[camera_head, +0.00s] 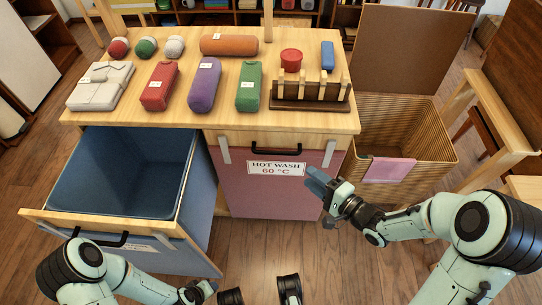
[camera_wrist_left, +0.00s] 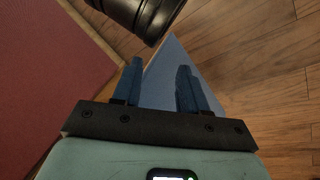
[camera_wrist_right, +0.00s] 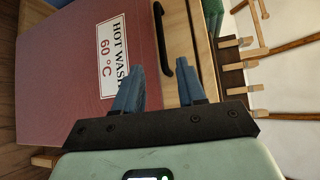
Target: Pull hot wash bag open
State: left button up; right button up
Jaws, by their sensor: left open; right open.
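The hot wash bag (camera_head: 235,185) is a dusky red front under the worktop, closed, with a white "HOT WASH 60 °C" label (camera_head: 276,168). Its black bar handle (camera_head: 276,150) is on the wooden rail above the label. My right gripper (camera_head: 316,182) is open and empty, in front of the bag's right side, below and right of the handle. My left gripper (camera_wrist_left: 158,80) is open and empty, low near the floor in front of the blue bag.
The blue bag (camera_head: 120,165) at left stands pulled out and empty, its front rail (camera_head: 60,222) jutting toward me. A wicker hamper (camera_head: 430,130) with an open lid stands right. Rolled cloths and a peg rack (camera_head: 310,104) lie on the worktop (camera_head: 215,118).

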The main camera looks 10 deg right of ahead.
jog(key=b, duration=0.2)
send_near(280, 154)
jog(key=x, duration=0.2)
pick_arm(q)
jog(key=s+a+f+g+b, duration=0.1)
jog(key=s+f, duration=0.2)
jog(key=f, duration=0.2)
jog(key=shift+a+f, duration=0.3)
jog(key=shift+a, duration=0.05)
pick_arm(e)
jog(key=x, duration=0.7)
jog(key=shift+w+a+f, duration=0.1)
jog(key=shift+w, duration=0.15)
jog(key=shift+c, duration=0.3)
grip_shut()
